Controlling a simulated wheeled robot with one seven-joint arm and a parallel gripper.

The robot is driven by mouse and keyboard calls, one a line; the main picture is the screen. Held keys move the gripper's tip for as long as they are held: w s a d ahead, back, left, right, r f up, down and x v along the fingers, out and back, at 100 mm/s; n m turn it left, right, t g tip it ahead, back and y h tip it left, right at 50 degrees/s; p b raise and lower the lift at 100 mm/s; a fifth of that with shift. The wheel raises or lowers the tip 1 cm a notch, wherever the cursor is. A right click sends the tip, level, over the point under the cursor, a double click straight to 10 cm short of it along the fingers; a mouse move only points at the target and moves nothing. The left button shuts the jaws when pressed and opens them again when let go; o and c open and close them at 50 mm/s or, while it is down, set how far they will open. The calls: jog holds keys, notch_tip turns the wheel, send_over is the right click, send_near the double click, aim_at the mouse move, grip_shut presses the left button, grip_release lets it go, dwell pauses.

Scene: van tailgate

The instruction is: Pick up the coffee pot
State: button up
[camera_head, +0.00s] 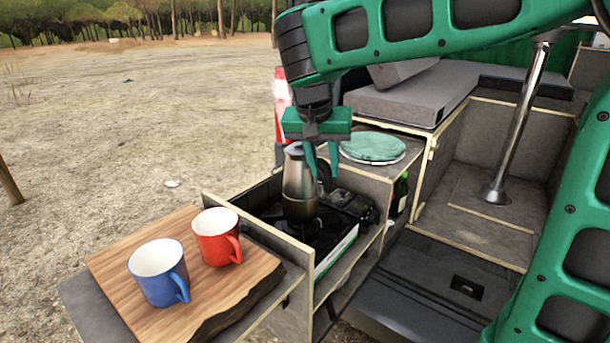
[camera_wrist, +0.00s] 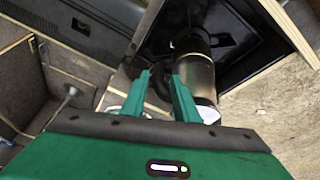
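The coffee pot (camera_head: 299,182) is a silvery metal pot standing upright on the dark stove (camera_head: 345,205) in the pull-out drawer. Its dark handle faces right. In the wrist view the pot (camera_wrist: 197,72) is right of centre, partly covered by my right-hand finger. My gripper (camera_head: 322,170) points down at the pot's handle side, its two green fingers apart. In the wrist view my gripper (camera_wrist: 160,76) shows a clear gap, with the dark handle seen between and beyond the fingertips. I cannot tell whether the fingers touch the handle.
A blue mug (camera_head: 158,275) and a red mug (camera_head: 216,240) stand on a wooden board (camera_head: 130,300) in front of the drawer. A green round item (camera_head: 373,147) lies on the counter behind. A dark green bottle (camera_head: 400,194) and a metal post (camera_head: 520,120) are right.

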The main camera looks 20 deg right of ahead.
aim_at(327, 180)
jog(key=shift+x, duration=3)
jog(key=shift+c, duration=0.7)
grip_shut()
